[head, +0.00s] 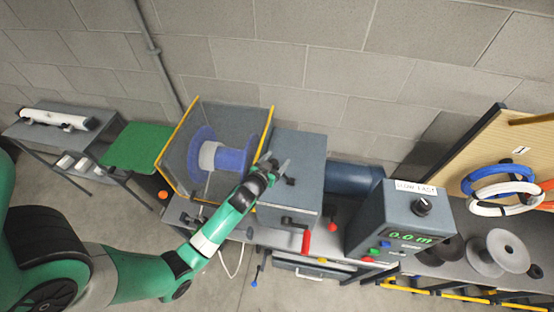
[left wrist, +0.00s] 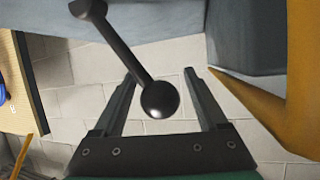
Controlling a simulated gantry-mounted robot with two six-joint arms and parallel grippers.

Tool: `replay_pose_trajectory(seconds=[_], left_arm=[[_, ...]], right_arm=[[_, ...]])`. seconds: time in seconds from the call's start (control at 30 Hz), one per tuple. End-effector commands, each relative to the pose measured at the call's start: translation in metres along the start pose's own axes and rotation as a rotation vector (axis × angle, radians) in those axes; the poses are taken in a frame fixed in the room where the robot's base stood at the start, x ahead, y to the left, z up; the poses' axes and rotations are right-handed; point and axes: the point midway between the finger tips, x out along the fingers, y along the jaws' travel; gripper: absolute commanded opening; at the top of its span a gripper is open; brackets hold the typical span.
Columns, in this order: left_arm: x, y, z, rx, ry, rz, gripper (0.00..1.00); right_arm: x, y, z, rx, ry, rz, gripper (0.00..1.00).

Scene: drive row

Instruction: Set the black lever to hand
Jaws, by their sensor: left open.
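The black lever (left wrist: 137,65) has a round ball knob (left wrist: 160,99) and a pivot on a grey housing at the top of the left wrist view. My left gripper (left wrist: 160,76) is open. Its fingers stand on either side of the knob in that view, with gaps on both sides. In the head view, my left gripper (head: 277,161) is at the left edge of the grey machine housing (head: 299,158), beside the spool guard. A small dark part on the housing there may be the lever. Lever markings are not readable. My right gripper is not in view.
A blue spool (head: 232,160) sits behind a yellow-edged guard (head: 268,118), close to the gripper. A red-handled crank (head: 306,242) is in front of the housing. A control box (head: 400,222) with a knob and green display stands to the right. Cable coils (head: 497,186) hang further right.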

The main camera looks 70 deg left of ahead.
Motion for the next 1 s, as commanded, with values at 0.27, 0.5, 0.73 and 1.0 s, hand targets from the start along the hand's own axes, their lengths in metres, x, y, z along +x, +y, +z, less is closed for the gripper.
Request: replay_pose_trajectory(seconds=[0.27,0.5,0.73,1.0], left_arm=[[0.0052,0.0000,-0.0002,0.000,0.001,0.000,0.76],[0.0050,0.0000,-0.0003,0.000,0.001,0.000,0.41],[0.0049,0.0000,-0.0004,0.000,0.001,0.000,0.00],[0.0048,0.0000,-0.0004,0.000,0.001,0.000,0.00]], right_arm=[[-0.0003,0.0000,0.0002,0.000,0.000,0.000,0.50],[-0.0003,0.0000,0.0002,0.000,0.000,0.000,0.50],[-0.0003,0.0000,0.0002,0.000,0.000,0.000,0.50],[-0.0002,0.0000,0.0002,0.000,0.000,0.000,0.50]])
